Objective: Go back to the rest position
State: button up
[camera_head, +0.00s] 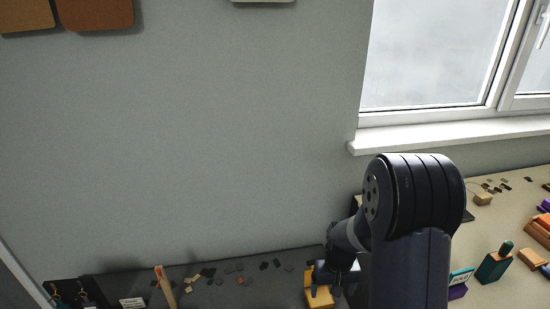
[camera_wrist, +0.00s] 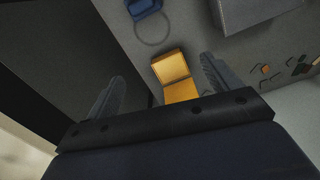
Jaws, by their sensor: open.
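My gripper (camera_wrist: 162,69) is open, with its two fingers spread wide in the wrist view. A yellow-orange block-like piece (camera_wrist: 171,67) shows between the fingers, with clear gaps on both sides. It appears apart from both fingers; how far below them it lies I cannot tell. In the head view my arm reaches down at the right, and my gripper (camera_head: 336,270) is low over the dark work surface (camera_head: 222,294), close to the yellow-orange piece (camera_head: 318,296). My arm hides part of that area.
Small chips (camera_head: 205,272) and an upright wooden stick (camera_head: 165,287) are on the dark surface. A beige table (camera_head: 505,200) at the right carries stamps, including a green one (camera_head: 494,266). The window sill (camera_head: 450,135) juts out behind my arm. A blue item (camera_wrist: 143,8) shows in the wrist view.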

jog(key=w+b, duration=0.1)
jog(key=b, duration=0.1)
jog(key=w+b, duration=0.1)
jog(key=shift+w+a+f+b, duration=0.1)
jog(key=shift+w+a+b, duration=0.1)
jog(key=shift+a+b, duration=0.15)
jog(key=shift+w+b, duration=0.1)
jog(key=shift+b, duration=0.25)
dwell(0.4)
